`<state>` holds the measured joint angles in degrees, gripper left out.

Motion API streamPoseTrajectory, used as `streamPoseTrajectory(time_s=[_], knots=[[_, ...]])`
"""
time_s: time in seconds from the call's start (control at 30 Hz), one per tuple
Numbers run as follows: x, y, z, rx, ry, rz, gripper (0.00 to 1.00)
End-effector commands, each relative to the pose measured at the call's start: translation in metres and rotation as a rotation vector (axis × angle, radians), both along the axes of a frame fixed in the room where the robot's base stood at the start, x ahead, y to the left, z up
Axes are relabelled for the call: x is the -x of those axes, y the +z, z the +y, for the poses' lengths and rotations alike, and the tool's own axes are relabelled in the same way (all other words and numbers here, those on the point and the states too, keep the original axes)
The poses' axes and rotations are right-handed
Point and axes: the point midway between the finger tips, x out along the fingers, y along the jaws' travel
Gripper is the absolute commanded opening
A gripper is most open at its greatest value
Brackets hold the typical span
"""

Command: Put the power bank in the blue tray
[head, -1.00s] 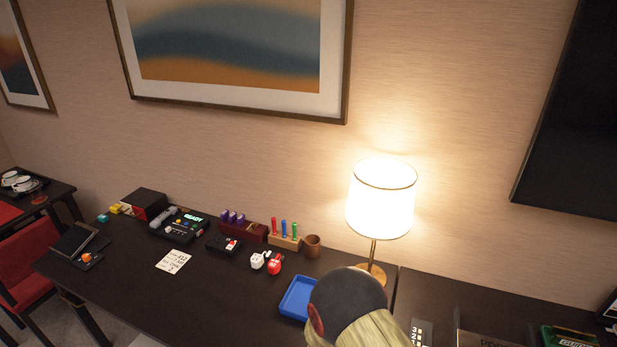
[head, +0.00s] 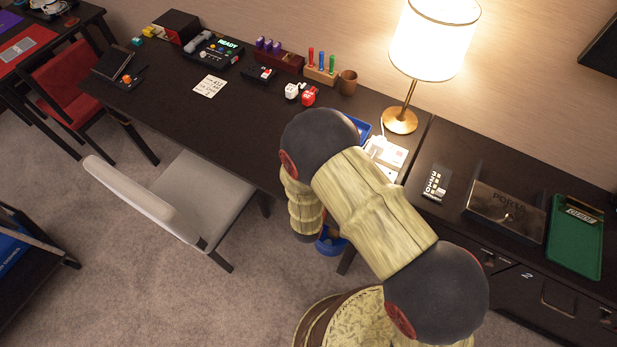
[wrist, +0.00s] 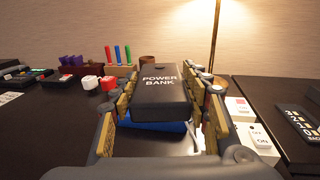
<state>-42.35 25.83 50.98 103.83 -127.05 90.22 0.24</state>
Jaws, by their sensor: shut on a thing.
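The power bank (wrist: 160,98) is a black block with white lettering, held between the fingers of my gripper (wrist: 158,82) in the wrist view. My gripper is shut on it. The blue tray (wrist: 150,127) shows just below the power bank's near end, on the dark desk, mostly hidden by it. In the head view, a corner of the blue tray (head: 363,127) shows behind my arm. My arm hides the gripper and the power bank there.
White and red dice-like blocks (head: 308,96), a wooden cup (head: 347,82) and a pen stand (head: 321,74) stand at the desk's back. The lamp (head: 401,120) stands right of the tray, near white switch-like items (head: 386,155). A chair (head: 200,195) stands in front.

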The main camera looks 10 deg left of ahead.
Motion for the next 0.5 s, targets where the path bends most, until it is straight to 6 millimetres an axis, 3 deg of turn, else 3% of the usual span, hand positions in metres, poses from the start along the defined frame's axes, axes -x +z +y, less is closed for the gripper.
streamPoseTrajectory(time_s=[0.03, 0.2, 0.5], knots=[[0.009, -0.001, 0.024, -0.002, 0.030, -0.004, 0.11], [0.040, -0.004, 0.082, -0.005, 0.084, -0.014, 0.11], [0.111, -0.011, 0.159, -0.015, 0.109, -0.031, 0.11]])
